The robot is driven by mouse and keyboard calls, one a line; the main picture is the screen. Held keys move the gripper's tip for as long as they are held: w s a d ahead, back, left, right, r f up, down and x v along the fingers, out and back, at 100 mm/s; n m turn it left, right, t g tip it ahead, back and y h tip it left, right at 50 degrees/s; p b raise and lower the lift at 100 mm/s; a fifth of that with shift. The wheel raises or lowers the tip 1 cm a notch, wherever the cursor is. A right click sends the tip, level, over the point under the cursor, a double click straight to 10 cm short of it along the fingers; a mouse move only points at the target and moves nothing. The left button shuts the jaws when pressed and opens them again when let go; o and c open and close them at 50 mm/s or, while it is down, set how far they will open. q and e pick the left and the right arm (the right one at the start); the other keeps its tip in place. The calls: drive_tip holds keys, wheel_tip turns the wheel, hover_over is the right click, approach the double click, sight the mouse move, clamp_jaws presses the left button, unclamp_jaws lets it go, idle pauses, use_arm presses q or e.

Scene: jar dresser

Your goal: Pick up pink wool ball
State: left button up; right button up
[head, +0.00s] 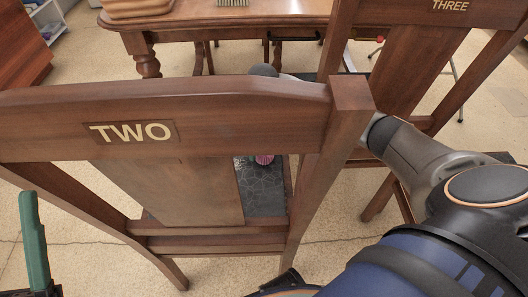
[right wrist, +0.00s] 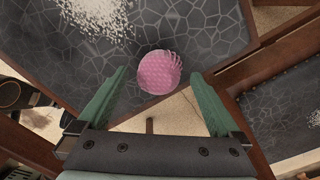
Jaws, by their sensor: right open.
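The pink wool ball (right wrist: 159,75) sits on the dark crackle-patterned seat (right wrist: 190,30) of the chair marked TWO, near the seat's edge. In the head view only a sliver of the ball (head: 264,160) shows past the chair back. My right gripper (right wrist: 158,78) is open and empty, its green fingers on either side of the ball in the picture. I cannot tell how far the ball is beyond the fingertips. In the head view the right gripper is hidden behind the chair back. One green finger of my left gripper (head: 34,240) shows at the lower left.
The wooden back of chair TWO (head: 230,110) stands in front. Chair THREE (head: 420,60) is beside it on the right, close to my right arm. A wooden table (head: 250,18) stands behind. White granules (right wrist: 95,14) lie on the seat.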

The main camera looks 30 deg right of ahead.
wheel_tip(320, 180, down, 4)
drive_tip(key=shift+r+b, duration=0.25)
drive_tip(key=shift+b, duration=0.3)
drive_tip(key=shift+r, duration=0.1)
drive_tip(key=c, duration=1.3)
